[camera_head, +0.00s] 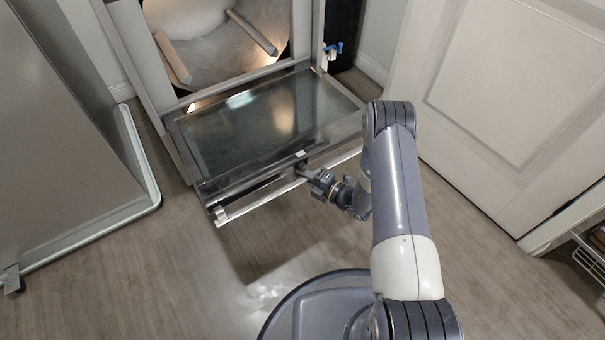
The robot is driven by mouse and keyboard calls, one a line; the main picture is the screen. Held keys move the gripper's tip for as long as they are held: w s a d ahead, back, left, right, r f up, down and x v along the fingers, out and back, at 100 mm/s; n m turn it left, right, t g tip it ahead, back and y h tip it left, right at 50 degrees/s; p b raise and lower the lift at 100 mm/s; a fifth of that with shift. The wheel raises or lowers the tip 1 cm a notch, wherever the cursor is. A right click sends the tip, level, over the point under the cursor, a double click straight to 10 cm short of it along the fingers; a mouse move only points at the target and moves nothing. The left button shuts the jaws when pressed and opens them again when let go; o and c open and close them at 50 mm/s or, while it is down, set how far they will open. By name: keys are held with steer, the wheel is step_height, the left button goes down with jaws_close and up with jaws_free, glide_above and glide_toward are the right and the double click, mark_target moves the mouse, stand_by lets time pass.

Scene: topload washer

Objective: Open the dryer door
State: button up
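The dryer door (270,118) is a framed dark glass panel. It is folded down and outward from its lower edge, so the opening above it is uncovered. A long metal handle bar (255,202) runs along the door's outer edge. My gripper (303,167) is at this bar, a little right of its middle, with its fingertips reaching across it. The fingers are small and dark, and I cannot tell whether they are closed on the bar. Inside the dryer (215,40) a pale drum with raised ribs shows.
A grey appliance or cabinet (60,130) stands at the left. A white panelled door (510,90) is at the right, with a wire rack (590,250) at the lower right edge. Blue-handled valves (333,50) sit beside the dryer. Wooden floor (150,285) is clear in front.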

mark_target(303, 160)
jaws_close()
steer(key=shift+r, duration=0.1)
steer(key=shift+m+g+h, duration=0.3)
steer(key=shift+g+h, duration=0.2)
steer(key=shift+h, duration=0.3)
step_height(303, 160, up, 7)
steer(key=p, duration=0.6)
steer(key=shift+r, duration=0.1)
steer(key=shift+o, duration=0.5)
jaws_free()
steer(key=shift+d, duration=0.1)
